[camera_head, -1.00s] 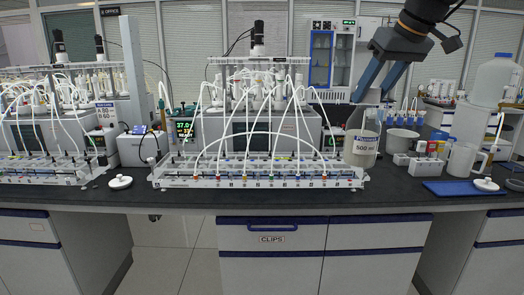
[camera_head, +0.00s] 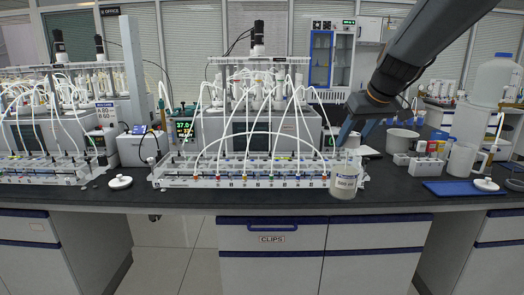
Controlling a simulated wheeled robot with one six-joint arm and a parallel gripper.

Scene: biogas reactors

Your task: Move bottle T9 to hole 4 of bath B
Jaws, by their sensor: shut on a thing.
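My gripper (camera_head: 350,137) reaches in from the upper right, its blue fingers pointing down. A grey bath unit (camera_head: 215,130) with white-capped bottles stands behind the central rack, and a similar bath (camera_head: 25,135) stands at left. Their letters and hole numbers are not readable.
The clear tubing rack (camera_head: 250,183), with arching white tubes, lies along the bench front. A white lid (camera_head: 120,182) lies left of it. At right are a white tub (camera_head: 402,142), a jug (camera_head: 462,160) and a blue mat (camera_head: 455,188). Bench between bottle and mat is clear.

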